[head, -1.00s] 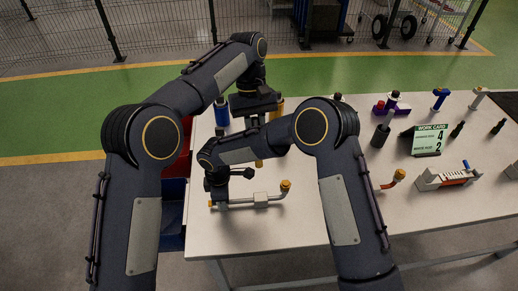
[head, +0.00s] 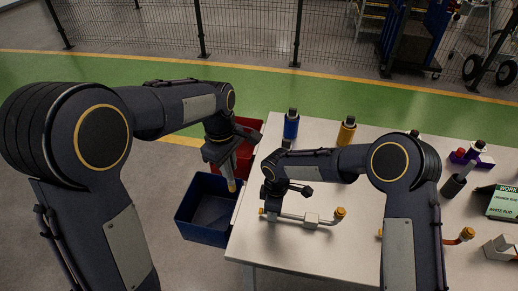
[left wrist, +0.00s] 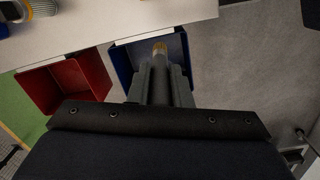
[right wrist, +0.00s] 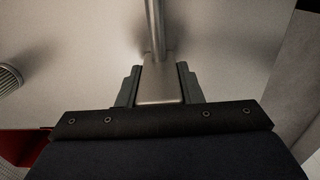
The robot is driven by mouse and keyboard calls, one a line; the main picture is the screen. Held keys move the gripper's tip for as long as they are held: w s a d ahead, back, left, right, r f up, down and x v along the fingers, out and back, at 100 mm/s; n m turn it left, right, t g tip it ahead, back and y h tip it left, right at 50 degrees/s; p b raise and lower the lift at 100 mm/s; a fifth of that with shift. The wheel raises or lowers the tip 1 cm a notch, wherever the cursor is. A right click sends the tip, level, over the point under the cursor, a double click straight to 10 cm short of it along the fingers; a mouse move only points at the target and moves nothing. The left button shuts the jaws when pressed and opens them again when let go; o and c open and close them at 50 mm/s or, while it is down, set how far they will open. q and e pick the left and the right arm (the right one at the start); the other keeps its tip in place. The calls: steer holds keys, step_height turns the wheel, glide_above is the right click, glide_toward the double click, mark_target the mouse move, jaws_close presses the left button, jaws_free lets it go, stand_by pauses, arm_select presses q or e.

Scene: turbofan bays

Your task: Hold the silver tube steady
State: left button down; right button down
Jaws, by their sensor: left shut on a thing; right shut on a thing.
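The silver tube (head: 292,216) lies along the front left of the table, with a block partway along it and an orange cap on its upturned right end. My right gripper (head: 271,207) is at its left part. In the right wrist view my right gripper (right wrist: 158,88) is shut on a flat grey block of the tube (right wrist: 154,30). My left gripper (head: 226,166) is left of the table, above the blue bin (head: 188,228). It is shut on a dark rod with an orange tip (left wrist: 160,48), which points down toward the bin.
A red bin (head: 246,128) stands behind the blue bin at the table's left edge. A blue bottle (head: 291,125) and a yellow bottle (head: 346,133) stand at the back of the table (head: 340,262). A green work card (head: 503,203) is at the right.

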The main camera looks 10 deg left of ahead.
arm_select(q)
steer(key=s+a+n, duration=0.3)
steer(key=s+a, duration=0.2)
steer(key=s, duration=0.3)
steer(key=s+a+f+m+t+y, duration=0.1)
steer(key=s+a+f+m+y, duration=0.3)
steer(key=a+f, duration=0.3)
steer(key=w+d+m+t+h, duration=0.1)
steer(key=d+m+t, duration=0.15)
steer(key=d, duration=0.75)
steer(key=w+d+f+m+t, duration=0.1)
steer(key=d+m, duration=0.3)
steer(key=d, duration=0.7)
steer(key=w+d+m+t+h, duration=0.1)
steer(key=w+d+m, duration=0.15)
steer(key=d, duration=0.75)
steer(key=w+d+r+m+h, duration=0.1)
steer(key=w+d+r+m, duration=0.2)
steer(key=w+d+r, duration=0.15)
steer(key=shift+t, duration=0.45)
steer(key=shift+s+d+f, duration=0.1)
steer(key=shift+d+f, duration=0.15)
steer(key=shift+f, duration=1.1)
steer(key=shift+d+f, duration=0.2)
steer(key=shift+f, duration=1.1)
